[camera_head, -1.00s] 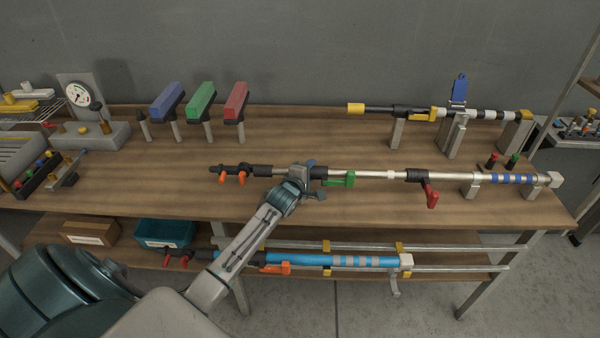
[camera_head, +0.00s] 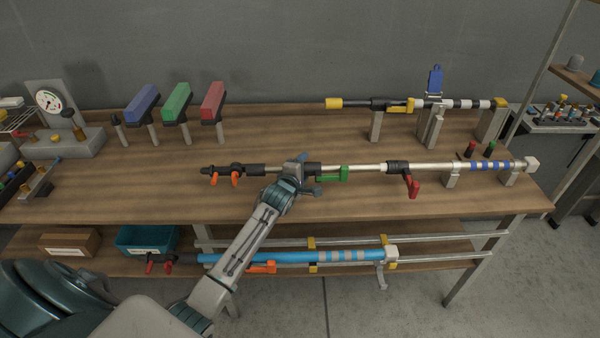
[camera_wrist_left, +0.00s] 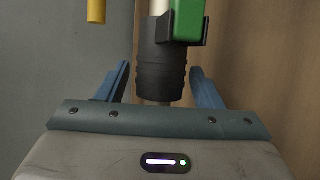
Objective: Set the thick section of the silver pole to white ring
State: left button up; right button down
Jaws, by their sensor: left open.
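The silver pole (camera_head: 440,166) lies level above the table, with a black grip at its left end, a green lever clamp (camera_head: 331,173), a red-handled clamp (camera_head: 413,186) and blue bands near its right end. A pale white ring (camera_head: 383,168) is on the pole between the green and red clamps. My left gripper (camera_head: 306,173) is at the pole, just left of the green clamp. In the left wrist view its blue fingers stand open on either side of the black collar (camera_wrist_left: 162,72), with gaps on both sides. The green clamp (camera_wrist_left: 187,18) shows just beyond. My right gripper is not in view.
A second pole with a yellow end (camera_head: 334,103) is on stands behind. A blue pole (camera_head: 300,257) lies on the lower shelf by a teal bin (camera_head: 148,239). Blue, green and red blocks (camera_head: 212,101) stand at the back left. The front tabletop is mostly clear.

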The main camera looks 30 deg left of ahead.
pick_arm(q)
jog(key=b+v, duration=0.2)
jog(key=v, duration=0.7)
jog(key=shift+s+f, duration=0.1)
jog(key=shift+f, duration=0.05)
jog(key=shift+s+d+r+b, duration=0.1)
jog(key=shift+s+r+b, duration=0.2)
jog(key=shift+s, duration=0.4)
